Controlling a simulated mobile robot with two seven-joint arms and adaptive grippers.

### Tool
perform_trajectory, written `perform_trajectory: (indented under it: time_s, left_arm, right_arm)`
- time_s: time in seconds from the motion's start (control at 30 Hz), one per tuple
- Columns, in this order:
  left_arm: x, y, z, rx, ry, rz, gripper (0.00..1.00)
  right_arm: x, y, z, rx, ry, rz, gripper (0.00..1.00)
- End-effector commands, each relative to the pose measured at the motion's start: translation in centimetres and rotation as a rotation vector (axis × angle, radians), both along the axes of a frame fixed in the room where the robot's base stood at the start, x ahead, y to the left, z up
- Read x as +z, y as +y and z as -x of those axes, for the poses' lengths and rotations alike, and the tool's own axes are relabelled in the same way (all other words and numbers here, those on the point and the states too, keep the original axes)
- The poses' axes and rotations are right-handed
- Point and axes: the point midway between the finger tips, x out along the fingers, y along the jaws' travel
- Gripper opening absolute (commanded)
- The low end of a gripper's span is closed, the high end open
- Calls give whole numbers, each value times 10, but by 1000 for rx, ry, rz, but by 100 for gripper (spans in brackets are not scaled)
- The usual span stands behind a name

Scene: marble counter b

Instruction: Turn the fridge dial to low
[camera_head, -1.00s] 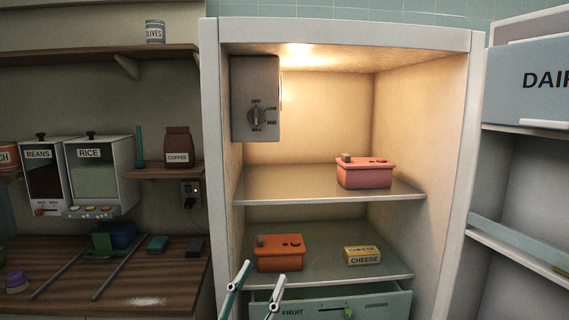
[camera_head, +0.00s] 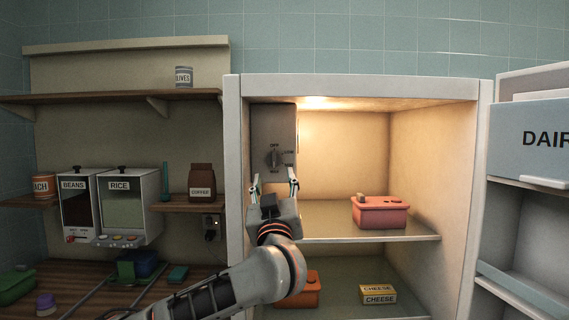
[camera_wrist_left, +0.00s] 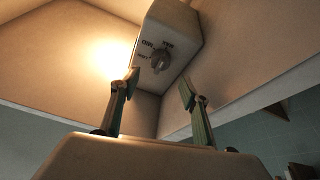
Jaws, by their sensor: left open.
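The fridge dial (camera_head: 273,158) is a dark knob on a grey control box (camera_head: 286,116) at the upper left inside the open fridge. In the left wrist view the dial (camera_wrist_left: 161,60) shows ahead, beyond and between the two spread fingertips (camera_wrist_left: 159,84), apart from both. Printed marks surround the knob there. My right gripper is not in view.
The fridge's left wall edge (camera_head: 234,200) stands close beside my left arm. A shelf (camera_head: 330,232) with a pink container (camera_head: 379,212) lies right of the gripper. An orange container (camera_head: 308,290) and a cheese box (camera_head: 378,294) sit below. The fridge door (camera_head: 530,230) is open at right.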

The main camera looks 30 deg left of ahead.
Motion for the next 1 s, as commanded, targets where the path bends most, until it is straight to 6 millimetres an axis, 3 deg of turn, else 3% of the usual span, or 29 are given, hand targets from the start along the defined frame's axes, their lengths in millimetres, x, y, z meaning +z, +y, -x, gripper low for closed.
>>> perform_trajectory:
  time_s: [0.17, 0.6, 1.0]
  left_arm:
    - [5, 7, -9, 7, 19, -1, 46]
    - [27, 38, -55, 6, 16, 1, 46]
    - [29, 41, -61, 3, 17, 1, 43]
  right_arm:
    - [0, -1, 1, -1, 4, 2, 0]
    - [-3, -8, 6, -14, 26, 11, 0]
    - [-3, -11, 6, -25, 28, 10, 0]
